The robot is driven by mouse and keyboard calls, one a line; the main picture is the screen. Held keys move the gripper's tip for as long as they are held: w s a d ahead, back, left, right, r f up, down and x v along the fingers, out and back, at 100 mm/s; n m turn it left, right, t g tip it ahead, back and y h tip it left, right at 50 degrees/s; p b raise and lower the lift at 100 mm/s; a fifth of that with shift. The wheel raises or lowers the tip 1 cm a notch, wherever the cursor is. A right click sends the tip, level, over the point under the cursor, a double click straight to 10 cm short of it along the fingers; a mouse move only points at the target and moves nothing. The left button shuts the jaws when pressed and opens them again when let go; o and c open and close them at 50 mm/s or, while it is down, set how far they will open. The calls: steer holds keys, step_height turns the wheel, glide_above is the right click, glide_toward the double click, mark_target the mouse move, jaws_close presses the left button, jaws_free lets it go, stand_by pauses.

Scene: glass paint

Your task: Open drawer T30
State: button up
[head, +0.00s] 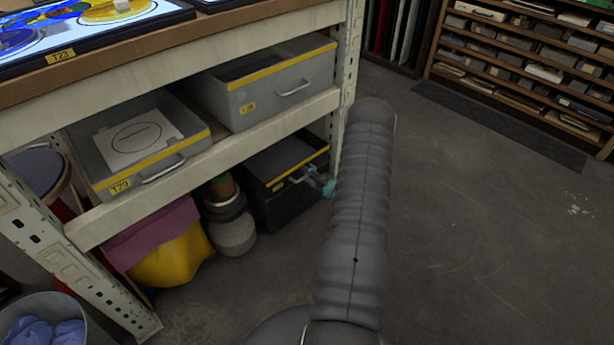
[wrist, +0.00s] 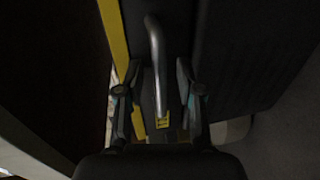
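A dark drawer (head: 290,204) with a yellow strip along its front top edge sits low under the shelf. Its small yellow label is too small to read in the head view, so I cannot confirm that it is T30. My gripper (head: 322,184) is at the front of this drawer, by its handle, partly hidden by my arm. In the wrist view, the grey bar handle (wrist: 156,50) runs between the two spread fingers of my gripper (wrist: 157,80). The fingers are open with gaps on both sides of the bar. The yellow label (wrist: 162,122) shows below the handle.
Two grey bins (head: 148,144) (head: 285,88) stand on the shelf above.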

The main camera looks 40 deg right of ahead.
jaws_close()
